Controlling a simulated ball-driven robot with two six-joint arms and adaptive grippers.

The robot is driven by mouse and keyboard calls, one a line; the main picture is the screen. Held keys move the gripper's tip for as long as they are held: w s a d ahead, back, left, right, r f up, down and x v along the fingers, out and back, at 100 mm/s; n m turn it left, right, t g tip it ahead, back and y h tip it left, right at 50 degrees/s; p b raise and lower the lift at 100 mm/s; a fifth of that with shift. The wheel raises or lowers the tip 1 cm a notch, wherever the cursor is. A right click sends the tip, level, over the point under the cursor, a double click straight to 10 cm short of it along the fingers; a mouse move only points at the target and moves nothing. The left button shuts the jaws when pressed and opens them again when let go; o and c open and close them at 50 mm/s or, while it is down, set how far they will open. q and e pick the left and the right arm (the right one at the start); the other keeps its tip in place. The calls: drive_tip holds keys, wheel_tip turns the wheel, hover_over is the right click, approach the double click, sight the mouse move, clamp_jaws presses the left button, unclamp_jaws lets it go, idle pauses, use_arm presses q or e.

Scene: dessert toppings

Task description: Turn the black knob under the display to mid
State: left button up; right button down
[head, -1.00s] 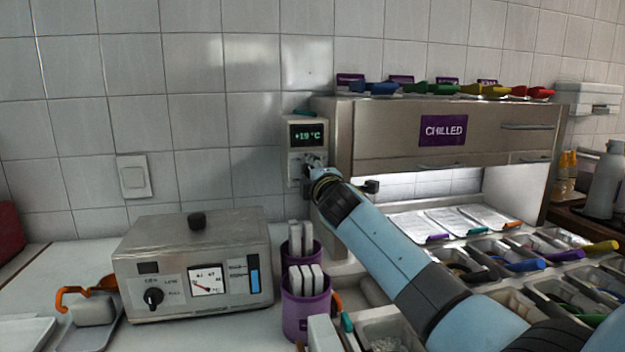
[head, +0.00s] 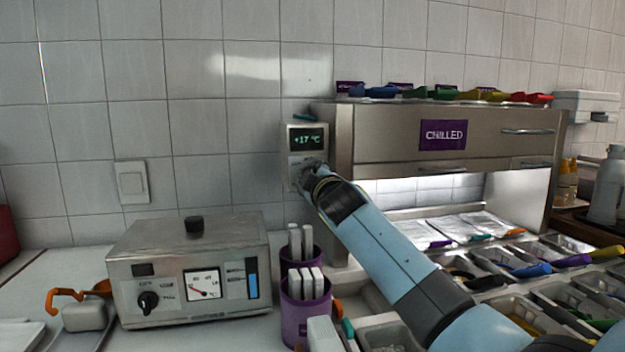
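The display (head: 307,139) is on a small wall box (head: 295,162) left of the chilled cabinet and reads +17 °C in green. The black knob under it is hidden behind my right gripper (head: 307,170), which is at the lower part of the box. The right arm comes in from the lower right. Its fingers are small and mostly hidden by the wrist, so I cannot tell whether they are closed on the knob. My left gripper is not in view.
A steel machine (head: 188,268) with its own black knob (head: 148,302) and dial stands at left. Purple cups (head: 305,312) hold white items below the box. The chilled cabinet (head: 385,135) and topping trays (head: 505,281) are at right.

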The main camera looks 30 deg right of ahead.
drive_tip(key=shift+f, duration=0.15)
drive_tip(key=c, duration=1.2)
unclamp_jaws()
drive_tip(key=v, duration=1.2)
